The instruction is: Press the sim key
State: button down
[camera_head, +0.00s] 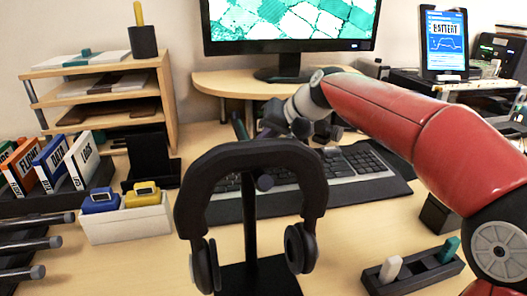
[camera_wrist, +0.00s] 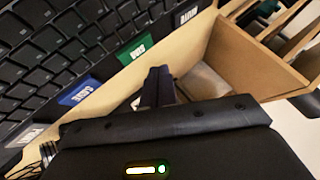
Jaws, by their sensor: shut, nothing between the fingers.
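The black keyboard (camera_head: 355,165) lies on the desk, partly hidden behind the headphone stand. In the wrist view, coloured label keys run along its edge: a green key (camera_wrist: 137,50) whose small tilted label seems to read SIM, a blue key (camera_wrist: 78,92), a dark key (camera_wrist: 188,15) and a white key (camera_wrist: 27,136). My gripper (camera_wrist: 159,72) is shut and empty. In the wrist view its fingertips appear just beside the green key, over bare desk; contact cannot be told. In the head view my gripper is largely hidden behind the headphones.
Headphones (camera_head: 250,158) on a black stand are in front of the keyboard. A monitor (camera_head: 290,25) stands behind. A wooden shelf (camera_head: 165,90) and a white box (camera_head: 125,222) are at left. A black holder (camera_head: 415,268) is at front right.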

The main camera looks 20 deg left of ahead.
notch_tip(320, 180, up, 3)
jog(key=shift+r+p, duration=0.2)
jog(key=shift+p, duration=0.95)
jog(key=shift+f, duration=0.1)
